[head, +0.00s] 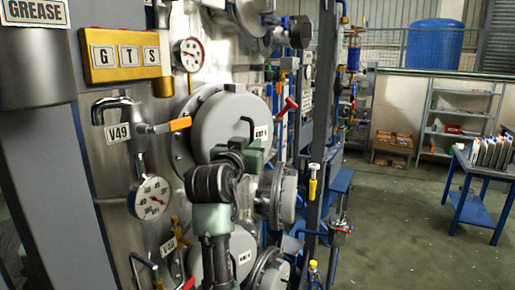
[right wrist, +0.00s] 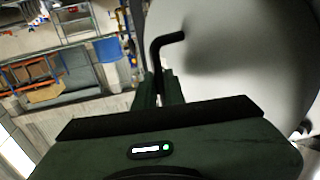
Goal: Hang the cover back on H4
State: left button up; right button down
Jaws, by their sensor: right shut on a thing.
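A round grey cover (head: 222,113) with a black bent handle (head: 250,127) stands in front of a round metal flange (head: 183,140) on the panel. It hides most of the flange, and I cannot tell whether it is seated or apart. My right gripper (head: 252,148) is shut on the handle. In the right wrist view the gripper (right wrist: 160,92) has the handle (right wrist: 158,62) between its fingers, with the pale cover face (right wrist: 235,65) close by on the right. The small label (head: 261,132) by the cover is too blurred to read. My left gripper is out of view.
A red-handled valve (head: 288,106), an orange valve lever (head: 180,124) and gauges (head: 188,54) (head: 153,198) stick out around the cover. Other round covers (head: 286,197) (head: 212,265) sit below. The floor (head: 400,220) at right is open, with a blue table (head: 480,185) beyond.

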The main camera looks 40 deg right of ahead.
jog(key=shift+w, duration=1.05)
jog(key=shift+s+f+b, duration=0.1)
jog(key=shift+f+b, duration=1.05)
jog(key=shift+f, duration=0.1)
jog(key=c, duration=1.4)
grip_release()
jog(key=shift+f, duration=0.15)
